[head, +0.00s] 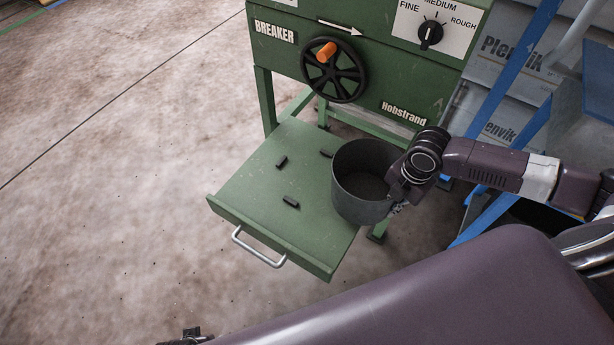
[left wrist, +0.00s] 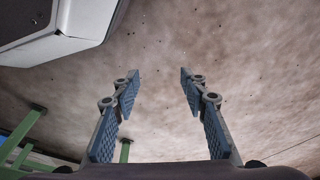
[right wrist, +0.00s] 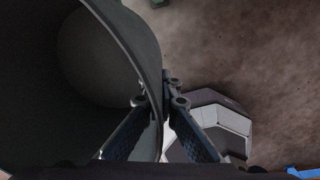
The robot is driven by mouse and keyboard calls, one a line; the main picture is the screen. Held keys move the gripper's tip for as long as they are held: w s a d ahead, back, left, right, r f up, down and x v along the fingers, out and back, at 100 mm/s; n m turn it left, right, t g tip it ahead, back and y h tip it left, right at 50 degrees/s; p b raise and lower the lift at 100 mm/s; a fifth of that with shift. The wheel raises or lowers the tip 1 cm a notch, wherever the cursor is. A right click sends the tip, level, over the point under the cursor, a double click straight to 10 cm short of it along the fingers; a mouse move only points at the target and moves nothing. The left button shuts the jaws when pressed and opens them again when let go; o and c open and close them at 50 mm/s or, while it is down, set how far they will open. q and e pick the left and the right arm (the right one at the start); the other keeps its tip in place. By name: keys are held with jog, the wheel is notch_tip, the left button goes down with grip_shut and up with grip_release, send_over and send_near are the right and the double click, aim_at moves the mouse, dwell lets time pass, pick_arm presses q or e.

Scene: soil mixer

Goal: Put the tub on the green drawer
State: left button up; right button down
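The dark grey tub (head: 358,203) is upright at the right side of the green drawer (head: 250,205) in the head view. It overlaps the drawer's right edge; I cannot tell whether its base touches the drawer. My right gripper (head: 398,197) is shut on the tub's right wall. In the right wrist view the tub (right wrist: 95,60) fills the left, its wall between the fingertips (right wrist: 160,102). My left gripper (left wrist: 160,80) is open and empty over the floor in the left wrist view. Only a small part of it (head: 185,338) shows at the head view's bottom edge.
Small black blocks (head: 290,202) lie on the drawer, which has a metal handle (head: 260,248) in front. The green mixer with its black handwheel (head: 334,72) stands behind. A blue frame (head: 500,95) stands at the right. Floor to the left is clear.

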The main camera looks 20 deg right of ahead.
aim_at(338, 179)
jog(key=shift+w+d+f, duration=0.25)
jog(key=shift+d+f, duration=0.05)
jog(key=shift+w+n, duration=0.25)
jog(key=shift+n, duration=0.05)
jog(key=w+a+b, duration=0.1)
jog(key=w+a, duration=0.2)
jog(key=w, duration=0.1)
jog(key=w+a, duration=0.3)
jog(key=w, duration=0.1)
jog(key=w+a+b, duration=0.1)
jog(key=w+a, duration=0.3)
jog(key=shift+w+b, duration=0.2)
jog(key=shift+b, duration=0.15)
jog(key=shift+w+a, duration=0.3)
jog(key=shift+w, duration=0.15)
pick_arm(q)
notch_tip(338, 179, up, 14)
jog(key=w+t+b, duration=0.1)
jog(key=w, duration=0.1)
jog(key=shift+w+r, duration=0.15)
jog(key=shift+w, duration=0.15)
pick_arm(e)
jog(key=shift+w+a+f, duration=0.1)
jog(key=shift+w+f, duration=0.05)
jog(key=shift+f, duration=0.75)
jog(key=shift+w+a+f, duration=0.1)
jog(key=shift+f, duration=0.75)
jog(key=c, duration=2.7)
grip_release()
jog(key=shift+f, duration=0.15)
